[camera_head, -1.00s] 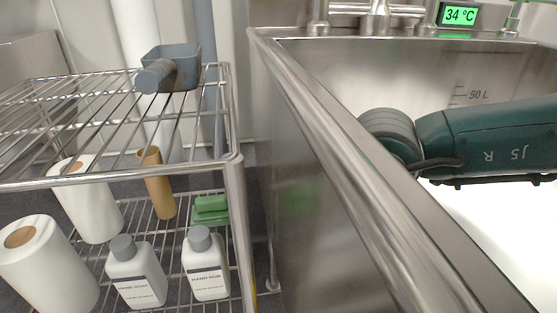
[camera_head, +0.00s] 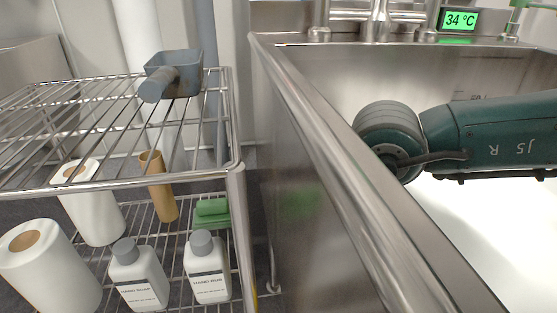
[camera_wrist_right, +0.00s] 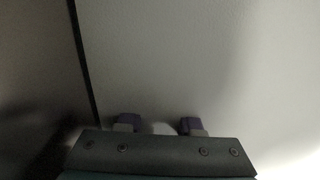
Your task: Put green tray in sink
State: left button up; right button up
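The steel sink (camera_head: 335,62) fills the right of the head view, with a bright white area low inside it. I cannot make out a green tray in either view. My green right arm reaches in from the right over the sink, and its gripper is hidden in the head view. In the right wrist view my right gripper (camera_wrist_right: 159,125) shows two purple-tipped fingers set apart with nothing visible between them. A plain pale grey surface lies beyond them. My left gripper is in neither view.
Left of the sink stands a wire rack (camera_head: 100,182). A blue-grey container (camera_head: 186,72) sits on top. Below are white paper rolls (camera_head: 50,270), a brown tube (camera_head: 158,186), a green block (camera_head: 211,213) and two white bottles (camera_head: 207,268). A tap (camera_head: 376,18) stands behind the sink.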

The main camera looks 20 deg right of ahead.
notch_tip(320, 180, up, 11)
jog(key=p, duration=0.4)
jog(key=shift+f, duration=0.15)
dwell(0.7)
